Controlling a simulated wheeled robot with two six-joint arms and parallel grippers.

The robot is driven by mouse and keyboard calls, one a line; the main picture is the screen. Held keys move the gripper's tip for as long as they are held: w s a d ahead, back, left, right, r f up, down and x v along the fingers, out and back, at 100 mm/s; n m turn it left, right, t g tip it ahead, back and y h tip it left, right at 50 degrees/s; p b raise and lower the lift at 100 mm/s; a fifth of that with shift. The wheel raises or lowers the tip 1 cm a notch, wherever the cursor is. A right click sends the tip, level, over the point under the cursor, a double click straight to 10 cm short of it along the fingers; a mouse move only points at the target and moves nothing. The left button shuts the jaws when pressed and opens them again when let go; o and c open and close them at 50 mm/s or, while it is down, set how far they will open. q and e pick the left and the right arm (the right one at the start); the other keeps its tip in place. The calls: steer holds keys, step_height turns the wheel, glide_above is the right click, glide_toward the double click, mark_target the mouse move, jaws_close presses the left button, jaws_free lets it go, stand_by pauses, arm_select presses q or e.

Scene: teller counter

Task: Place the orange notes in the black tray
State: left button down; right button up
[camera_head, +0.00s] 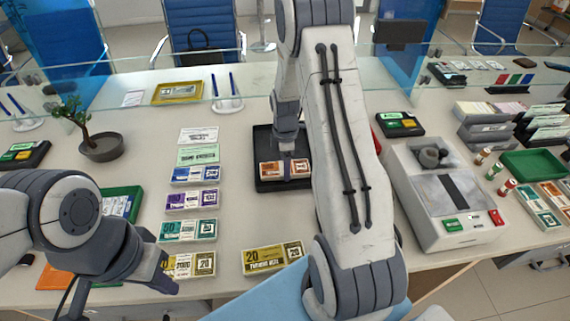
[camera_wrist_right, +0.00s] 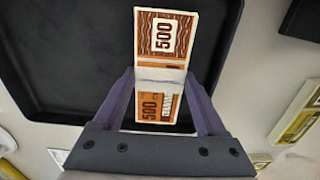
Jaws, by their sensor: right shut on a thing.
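The orange notes (camera_head: 271,170), a banded bundle marked 500, are over the black tray (camera_head: 262,137) in the head view. In the right wrist view the orange notes (camera_wrist_right: 160,40) sit between the fingers of my right gripper (camera_wrist_right: 163,85), which is shut on them across the pale band. The black tray (camera_wrist_right: 70,60) fills the background there. Whether the bundle touches the tray floor I cannot tell. My left gripper (camera_head: 165,285) is low at the left, near the yellow notes; its fingers are too unclear to judge. My right arm hides part of the tray's right side.
A column of note bundles (camera_head: 192,200) lies left of the tray, with yellow 20 notes (camera_head: 272,257) at the front edge. A counting machine (camera_head: 445,195) stands at the right. A potted bonsai (camera_head: 100,145) and glass screen (camera_head: 150,80) are also on the counter.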

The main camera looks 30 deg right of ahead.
steer(key=shift+f, duration=0.2)
steer(key=o, duration=1.5)
steer(key=shift+r, duration=0.1)
